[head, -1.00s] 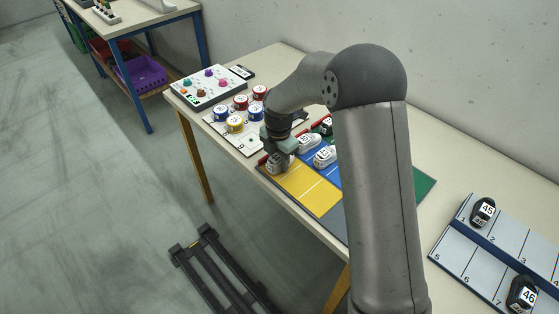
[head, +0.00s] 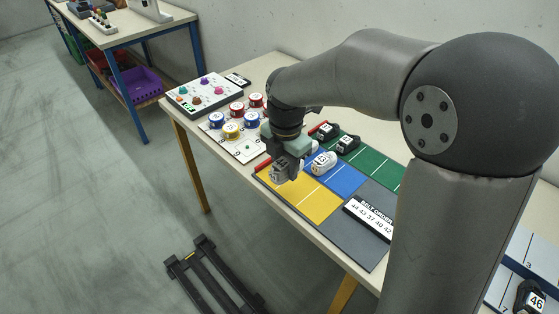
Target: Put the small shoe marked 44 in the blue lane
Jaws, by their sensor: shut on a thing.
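My gripper (head: 288,168) is over the near-left end of the lane board, by the head of the yellow lane (head: 312,203). The blue lane (head: 343,180) lies just right of the yellow one. A white shoe (head: 323,163) with a number label stands in the blue lane, close to my gripper. My gripper hides part of the blue lane's upper end.
Two dark shoes (head: 347,143) stand in the green lane (head: 378,168). A sign (head: 370,218) with a row of numbers lies on the grey part. Several red, blue and yellow tins (head: 232,131) and a button panel (head: 204,95) are at the left. A dark shoe marked 46 (head: 530,298) sits at the lower right.

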